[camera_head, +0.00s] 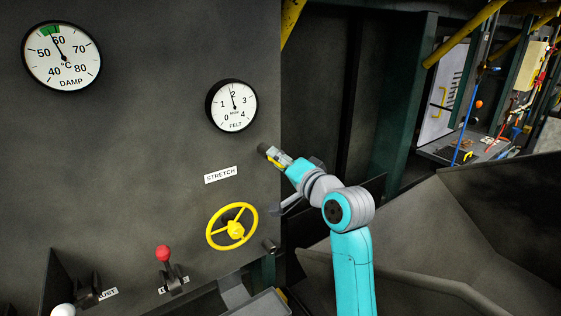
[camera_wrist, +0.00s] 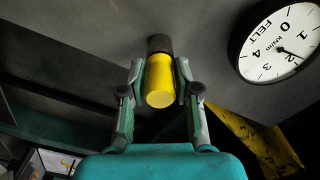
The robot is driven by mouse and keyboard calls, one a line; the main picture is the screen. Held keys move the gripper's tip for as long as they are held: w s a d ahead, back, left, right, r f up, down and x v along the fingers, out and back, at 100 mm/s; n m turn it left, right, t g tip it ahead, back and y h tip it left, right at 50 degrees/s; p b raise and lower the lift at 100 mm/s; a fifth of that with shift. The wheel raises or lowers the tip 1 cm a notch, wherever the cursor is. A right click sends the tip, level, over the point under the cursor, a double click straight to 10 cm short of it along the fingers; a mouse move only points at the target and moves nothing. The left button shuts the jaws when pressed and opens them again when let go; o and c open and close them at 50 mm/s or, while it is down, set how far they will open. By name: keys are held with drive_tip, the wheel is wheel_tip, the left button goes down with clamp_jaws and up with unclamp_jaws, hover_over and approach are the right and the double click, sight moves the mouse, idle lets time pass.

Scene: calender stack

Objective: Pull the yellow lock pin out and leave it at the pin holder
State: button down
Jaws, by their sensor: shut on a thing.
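The yellow lock pin (camera_wrist: 159,82) shows in the wrist view as a short yellow cylinder between my gripper's fingers (camera_wrist: 160,84). Its far end meets a dark round collar (camera_wrist: 159,44) against the grey panel. I cannot tell how deep the pin sits in it. In the head view my gripper (camera_head: 274,156) is at the panel's right edge, below the FELT gauge, with the dark collar (camera_head: 263,149) just ahead of its fingertips. The fingers are shut on the pin and mostly hide it there. I cannot identify the pin holder for sure.
The FELT gauge (camera_head: 232,106) is close above my gripper. A yellow handwheel (camera_head: 232,226) and a short dark tube (camera_head: 269,245) stick out below. A red-knobbed lever (camera_head: 164,254) stands lower left. A large grey sloped bin (camera_head: 440,235) lies right of my arm.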

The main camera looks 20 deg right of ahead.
drive_tip(key=shift+w, duration=0.25)
drive_tip(key=shift+c, duration=2.4)
unclamp_jaws()
drive_tip(key=shift+s, duration=0.1)
drive_tip(key=v, duration=0.6)
drive_tip(key=shift+s, duration=0.4)
